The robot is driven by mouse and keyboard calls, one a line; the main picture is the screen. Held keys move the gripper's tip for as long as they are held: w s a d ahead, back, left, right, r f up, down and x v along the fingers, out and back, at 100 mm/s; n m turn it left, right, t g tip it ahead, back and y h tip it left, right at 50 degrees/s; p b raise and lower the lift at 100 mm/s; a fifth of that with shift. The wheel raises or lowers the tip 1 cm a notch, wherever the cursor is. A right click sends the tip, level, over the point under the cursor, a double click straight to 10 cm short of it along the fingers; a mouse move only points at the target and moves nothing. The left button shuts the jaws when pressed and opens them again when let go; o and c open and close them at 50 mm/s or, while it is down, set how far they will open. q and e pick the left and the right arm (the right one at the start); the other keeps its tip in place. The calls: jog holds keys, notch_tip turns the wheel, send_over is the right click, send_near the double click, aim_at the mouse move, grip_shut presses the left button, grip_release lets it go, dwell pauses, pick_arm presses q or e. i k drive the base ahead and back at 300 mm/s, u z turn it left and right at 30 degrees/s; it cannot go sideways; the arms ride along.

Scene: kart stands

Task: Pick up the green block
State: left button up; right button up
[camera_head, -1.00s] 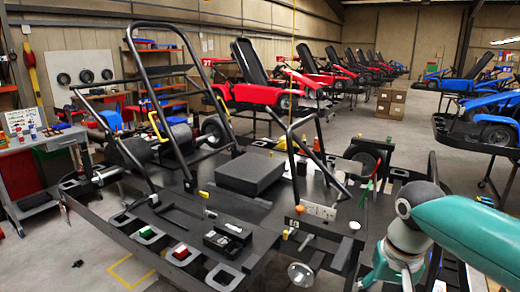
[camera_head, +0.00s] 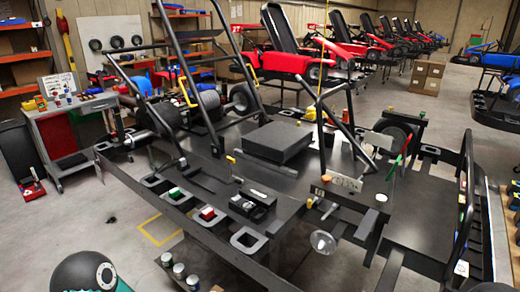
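The small green block (camera_head: 174,192) sits at one of the grey-rimmed slots along the near left edge of the black kart frame (camera_head: 300,245). I cannot tell whether it rests in the slot or on it. A red block (camera_head: 208,212) sits at the neighbouring slot to the right. Neither of my grippers is in view. Part of my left arm, a dark rounded joint with some teal, shows at the bottom left, well apart from the green block.
A black tray-like box (camera_head: 252,203) lies right of the red block. A larger dark box (camera_head: 276,143) and upright bars stand behind. Several small cans (camera_head: 180,270) stand below the frame's near edge. A tool cart (camera_head: 75,135) is at left. An empty slot (camera_head: 248,239) is nearest.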

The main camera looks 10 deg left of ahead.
aim_at(174, 193)
jog(key=k, duration=1.25)
jog(key=u, duration=0.65)
jog(key=i, duration=1.05)
jog(key=u, duration=0.95)
jog(key=i, duration=1.35)
jog(key=z, duration=0.35)
jog(key=i, duration=0.9)
jog(key=z, duration=0.5)
jog(key=k, duration=0.95)
jog(key=z, duration=0.15)
